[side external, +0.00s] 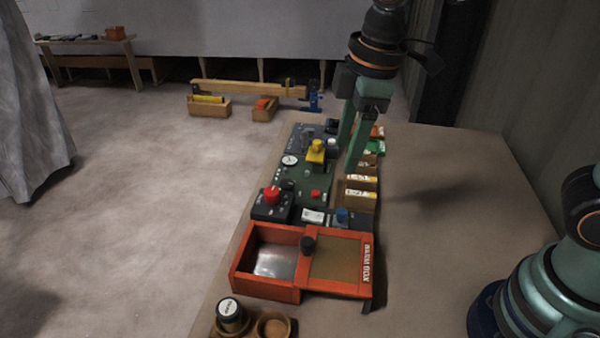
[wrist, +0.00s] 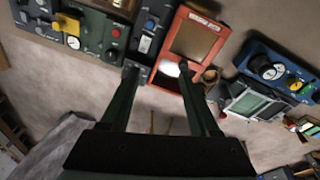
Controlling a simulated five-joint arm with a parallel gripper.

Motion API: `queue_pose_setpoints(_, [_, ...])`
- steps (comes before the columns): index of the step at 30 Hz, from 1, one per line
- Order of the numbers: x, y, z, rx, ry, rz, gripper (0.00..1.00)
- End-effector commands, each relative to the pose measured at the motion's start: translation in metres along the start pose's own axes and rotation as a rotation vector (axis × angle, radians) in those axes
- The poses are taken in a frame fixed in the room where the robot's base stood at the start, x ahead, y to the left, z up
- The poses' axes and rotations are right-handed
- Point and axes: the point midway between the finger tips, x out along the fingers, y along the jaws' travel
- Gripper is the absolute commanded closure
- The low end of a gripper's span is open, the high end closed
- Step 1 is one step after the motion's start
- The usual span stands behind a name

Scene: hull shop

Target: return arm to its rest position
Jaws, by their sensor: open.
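My gripper (side external: 352,145) is open, with its two green fingers pointing down over the far part of the table, near the dark control panel (side external: 300,183). Nothing shows between the fingers. In the wrist view my gripper (wrist: 158,70) also shows open and empty, with its fingers spread apart. Beyond the fingertips there is the orange-red warm box (wrist: 190,42). The touch of the fingertips on anything below cannot be told.
The warm box (side external: 265,284) stands at the near end, with a round-holed wooden holder (side external: 254,328) in front. The panel carries a yellow valve (side external: 316,150) and a red button (side external: 271,195). Small boxes (side external: 360,193) line its right side. The table's right side (side external: 450,200) is clear.

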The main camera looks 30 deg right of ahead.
Motion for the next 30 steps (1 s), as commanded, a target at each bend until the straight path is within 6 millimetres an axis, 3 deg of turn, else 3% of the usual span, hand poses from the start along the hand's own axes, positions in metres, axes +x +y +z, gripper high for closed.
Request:
queue_pose_setpoints(1, [-0.008, 0.010, 0.019, 0.127, 0.031, 0.034, 0.38])
queue_pose_setpoints(6, [-0.023, 0.029, 0.074, 0.530, 0.127, 0.129, 0.38])
queue_pose_setpoints(13, [-0.029, 0.038, 0.127, 0.927, 0.239, 0.218, 0.38])
queue_pose_setpoints(18, [-0.029, 0.039, 0.140, 1.037, 0.276, 0.242, 0.38])
queue_pose_setpoints(30, [-0.029, 0.039, 0.140, 1.045, 0.278, 0.242, 0.38])
